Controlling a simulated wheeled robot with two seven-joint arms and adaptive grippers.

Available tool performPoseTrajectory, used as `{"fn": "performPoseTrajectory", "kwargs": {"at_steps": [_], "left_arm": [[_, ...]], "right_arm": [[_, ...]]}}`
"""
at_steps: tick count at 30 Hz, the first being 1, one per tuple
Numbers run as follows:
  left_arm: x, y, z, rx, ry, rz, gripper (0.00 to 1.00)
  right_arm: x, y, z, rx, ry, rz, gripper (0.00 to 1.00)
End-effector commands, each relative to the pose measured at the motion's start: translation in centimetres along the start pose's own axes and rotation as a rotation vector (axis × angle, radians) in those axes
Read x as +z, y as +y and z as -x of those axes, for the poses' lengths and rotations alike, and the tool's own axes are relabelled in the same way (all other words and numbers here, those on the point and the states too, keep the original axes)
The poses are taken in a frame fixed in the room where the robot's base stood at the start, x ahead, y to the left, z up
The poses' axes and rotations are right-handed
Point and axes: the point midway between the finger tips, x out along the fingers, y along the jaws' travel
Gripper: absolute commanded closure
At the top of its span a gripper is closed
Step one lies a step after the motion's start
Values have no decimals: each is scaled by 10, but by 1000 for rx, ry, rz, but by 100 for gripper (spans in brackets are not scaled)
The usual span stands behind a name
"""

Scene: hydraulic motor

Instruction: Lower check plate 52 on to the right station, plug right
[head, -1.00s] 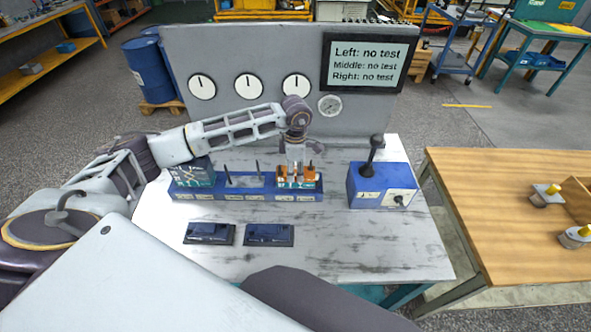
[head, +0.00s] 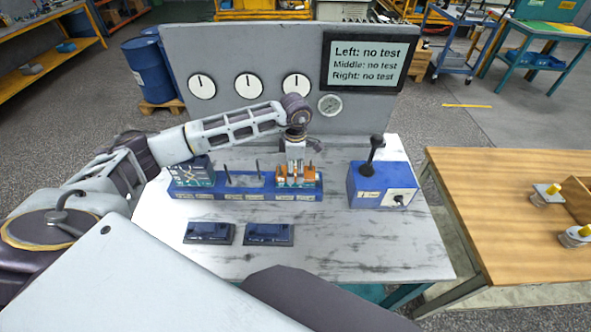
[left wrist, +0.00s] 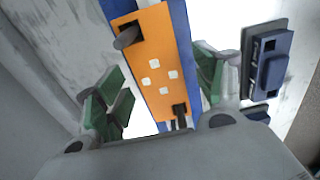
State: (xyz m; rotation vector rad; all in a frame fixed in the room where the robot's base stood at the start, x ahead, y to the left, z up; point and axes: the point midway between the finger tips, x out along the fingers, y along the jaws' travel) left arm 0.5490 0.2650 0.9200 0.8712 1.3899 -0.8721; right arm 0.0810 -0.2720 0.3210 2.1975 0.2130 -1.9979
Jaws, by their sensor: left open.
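The orange plate (left wrist: 155,62), with several small white squares, is at the right station of the blue base (head: 245,194). It also shows in the head view (head: 309,178), partly hidden by the gripper. In the left wrist view, a dark pin stands in the square hole at each end of it. I cannot read a number on it or tell whether it lies fully flat. My left gripper (left wrist: 160,92) is open over the plate, with one green-padded finger on each side and gaps between. My right gripper is not in view.
A green plate (head: 192,176) sits at the left station; the middle station shows bare pins. A blue lever box (head: 383,185) stands right of the base. Two dark blue blocks (head: 209,232) (head: 269,234) lie in front. The screen (head: 365,64) reads "no test" for all three.

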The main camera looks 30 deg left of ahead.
Motion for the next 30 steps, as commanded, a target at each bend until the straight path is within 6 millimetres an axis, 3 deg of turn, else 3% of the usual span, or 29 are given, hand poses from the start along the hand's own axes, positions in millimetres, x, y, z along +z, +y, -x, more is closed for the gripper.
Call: {"fn": "performPoseTrajectory", "kwargs": {"at_steps": [21, 30], "left_arm": [[0, 1, 94, 3, -1, 0, 31], [0, 1, 114, 2, -1, 0, 31]], "right_arm": [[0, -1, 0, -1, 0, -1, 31], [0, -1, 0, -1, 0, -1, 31]]}}
